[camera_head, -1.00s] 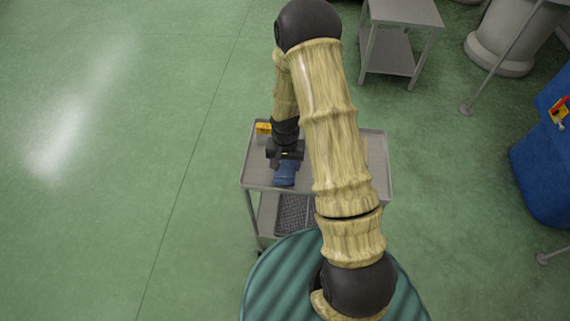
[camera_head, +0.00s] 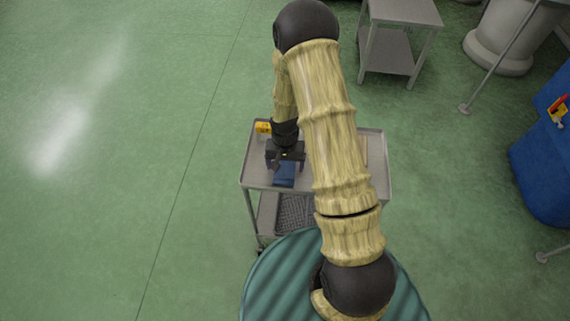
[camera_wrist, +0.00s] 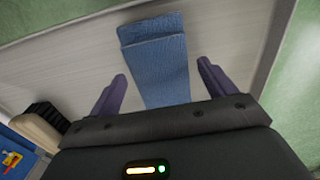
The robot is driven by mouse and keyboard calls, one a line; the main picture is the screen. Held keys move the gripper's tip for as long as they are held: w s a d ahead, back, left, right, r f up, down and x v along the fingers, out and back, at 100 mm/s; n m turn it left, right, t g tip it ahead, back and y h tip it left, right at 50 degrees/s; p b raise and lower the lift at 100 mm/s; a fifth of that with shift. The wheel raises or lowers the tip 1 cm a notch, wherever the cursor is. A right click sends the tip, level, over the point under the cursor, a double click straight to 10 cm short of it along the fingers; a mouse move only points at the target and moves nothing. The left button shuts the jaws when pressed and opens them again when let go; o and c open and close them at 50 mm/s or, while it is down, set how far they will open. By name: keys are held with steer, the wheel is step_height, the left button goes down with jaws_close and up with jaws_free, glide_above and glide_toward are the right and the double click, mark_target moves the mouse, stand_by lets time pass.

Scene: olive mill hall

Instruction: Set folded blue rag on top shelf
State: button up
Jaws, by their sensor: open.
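The folded blue rag (camera_head: 284,174) lies on the top shelf (camera_head: 258,176) of a grey metal cart, near its front edge in the head view. In the wrist view the rag (camera_wrist: 157,68) lies flat on the pale shelf surface (camera_wrist: 75,62). My gripper (camera_head: 285,164) is just above the rag, its jaws pointing down. In the wrist view its two purple fingers (camera_wrist: 163,87) are spread apart, one to each side of the rag, with gaps between. The rag's near end is hidden behind the gripper body.
A yellow item (camera_head: 263,128) sits at the cart's back left corner. A lower shelf holds a dark grid-like tray (camera_head: 295,211). Another grey cart (camera_head: 405,14) stands at the back, and a blue bin (camera_head: 545,165) at the right. Open green floor lies left.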

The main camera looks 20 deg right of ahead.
mark_target(285, 167)
step_height(285, 167, up, 12)
steer(key=b, duration=0.1)
stand_by(0.4)
steer(key=shift+f, duration=0.1)
steer(key=s+r+n+t, duration=0.2)
steer(key=s+r+n, duration=0.2)
steer(key=s+r, duration=0.7)
steer(key=shift+s+t, duration=0.3)
steer(key=shift+s, duration=0.6)
